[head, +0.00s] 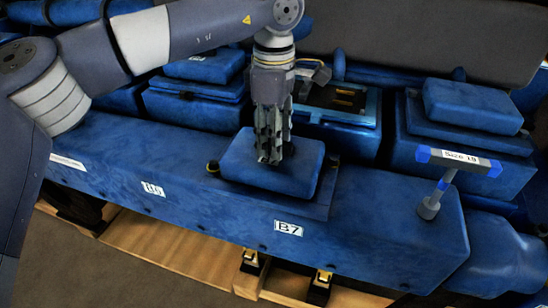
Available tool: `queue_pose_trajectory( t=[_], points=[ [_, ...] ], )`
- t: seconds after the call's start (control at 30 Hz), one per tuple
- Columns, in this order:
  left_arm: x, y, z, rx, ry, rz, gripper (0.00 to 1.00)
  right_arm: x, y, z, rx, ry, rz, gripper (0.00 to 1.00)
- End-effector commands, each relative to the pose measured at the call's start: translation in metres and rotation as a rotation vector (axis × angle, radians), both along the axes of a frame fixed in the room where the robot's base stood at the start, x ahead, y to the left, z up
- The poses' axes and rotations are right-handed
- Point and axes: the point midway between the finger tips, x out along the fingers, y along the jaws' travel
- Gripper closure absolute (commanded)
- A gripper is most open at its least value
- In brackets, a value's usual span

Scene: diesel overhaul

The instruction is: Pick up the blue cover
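A blue block-shaped cover (240,166) sits on a flat blue plate on the front of the blue engine, above the B7 label (288,229). My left gripper (272,158) points down over the middle of this cover, with its fingertips at or just above the top face and hiding part of it. The fingers look close together, but I cannot tell whether they are open or shut, or whether they touch the cover. My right gripper is not in view.
A T-handled tool labelled Size 13 (460,157) stands upright at the right. Behind, an uncovered opening (345,98) shows yellowish parts, with blue covers to its left (206,66) and right (472,107). A wooden pallet (165,250) lies below.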

Motion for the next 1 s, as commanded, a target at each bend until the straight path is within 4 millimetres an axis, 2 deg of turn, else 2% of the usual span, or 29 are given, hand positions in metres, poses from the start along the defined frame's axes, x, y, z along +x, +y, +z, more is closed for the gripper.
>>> queue_pose_trajectory(
  t=[0.23,0.4,0.83,1.0],
  points=[
    [0.0,0.0,-0.002,0.0,0.0,0.0,0.62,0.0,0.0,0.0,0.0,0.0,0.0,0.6],
    [0.0,0.0,-0.002,0.0,0.0,0.0,1.0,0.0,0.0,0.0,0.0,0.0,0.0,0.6],
    [0.001,0.0,0.001,-0.002,-0.003,0.0,1.0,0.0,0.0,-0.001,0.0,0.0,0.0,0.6],
    [0.001,-0.001,0.009,-0.003,-0.005,0.0,1.0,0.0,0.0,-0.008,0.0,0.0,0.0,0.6]
  ],
)
